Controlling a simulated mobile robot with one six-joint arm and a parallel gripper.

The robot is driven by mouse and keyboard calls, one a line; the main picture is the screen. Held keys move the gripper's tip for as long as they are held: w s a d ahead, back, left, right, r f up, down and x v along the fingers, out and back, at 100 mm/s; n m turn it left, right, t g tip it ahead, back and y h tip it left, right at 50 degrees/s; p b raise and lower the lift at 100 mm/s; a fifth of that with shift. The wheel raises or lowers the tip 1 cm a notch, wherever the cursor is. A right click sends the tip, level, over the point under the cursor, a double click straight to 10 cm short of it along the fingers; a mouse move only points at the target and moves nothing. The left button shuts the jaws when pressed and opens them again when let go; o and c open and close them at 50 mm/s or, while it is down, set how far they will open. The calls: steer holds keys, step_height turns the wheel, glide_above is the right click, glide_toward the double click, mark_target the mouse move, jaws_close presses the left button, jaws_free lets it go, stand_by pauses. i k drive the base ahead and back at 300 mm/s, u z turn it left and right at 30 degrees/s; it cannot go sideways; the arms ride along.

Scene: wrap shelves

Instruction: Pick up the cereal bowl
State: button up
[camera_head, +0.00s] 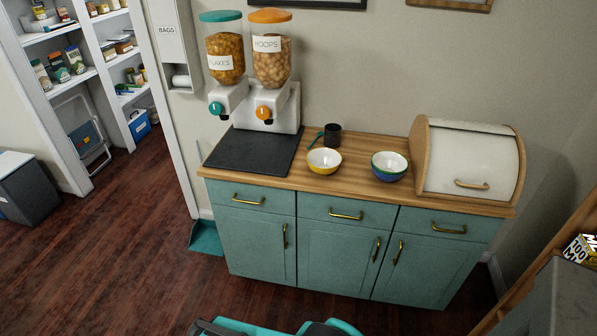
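Two candidates for the cereal bowl stand upright on the wooden counter top (350,177). One is a yellow bowl (323,167) with a pale inside, left of centre. The other is a blue and green bowl (389,173) with a pale inside, to its right; its bands may be stacked bowls, I cannot tell. The frame does not show which one is the cereal bowl. The two are apart, and neither is touched by my arm. My gripper cannot be made out; only teal and dark parts of my own body show at the bottom edge.
A dark mug (332,134) stands behind the yellow bowl. A cereal dispenser (284,118) with two canisters stands behind a black mat (250,152) at left. A white-fronted bread box (470,165) stands at right. Open floor lies before the teal cabinet (345,235).

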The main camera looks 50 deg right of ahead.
mark_target(323, 162)
steer(key=u, duration=0.15)
steer(key=k, duration=0.3)
steer(key=u, duration=2.8)
steer(key=k, duration=0.85)
steer(key=z, duration=0.15)
